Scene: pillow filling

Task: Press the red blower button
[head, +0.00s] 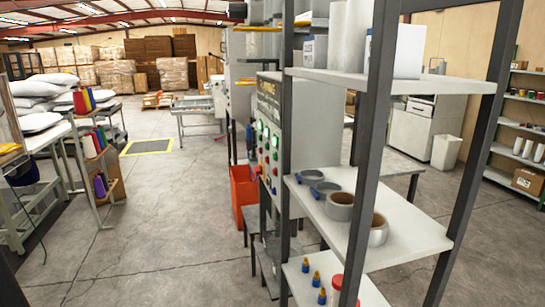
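A grey control panel (268,115) stands upright in the middle of the view, seen at a steep angle. It carries green lit indicators and several small red and green buttons (264,158). Their labels are too small to read, so I cannot tell which red one is the blower button. A shelf post in front hides part of the panel's cabinet. Neither of my grippers is in view.
A dark-framed shelf (425,236) with tape rolls (340,206) stands close on the right, in front of the cabinet. An orange bin (243,192) sits by the panel. White pillows (40,92) lie at left. The concrete floor (165,215) between is clear.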

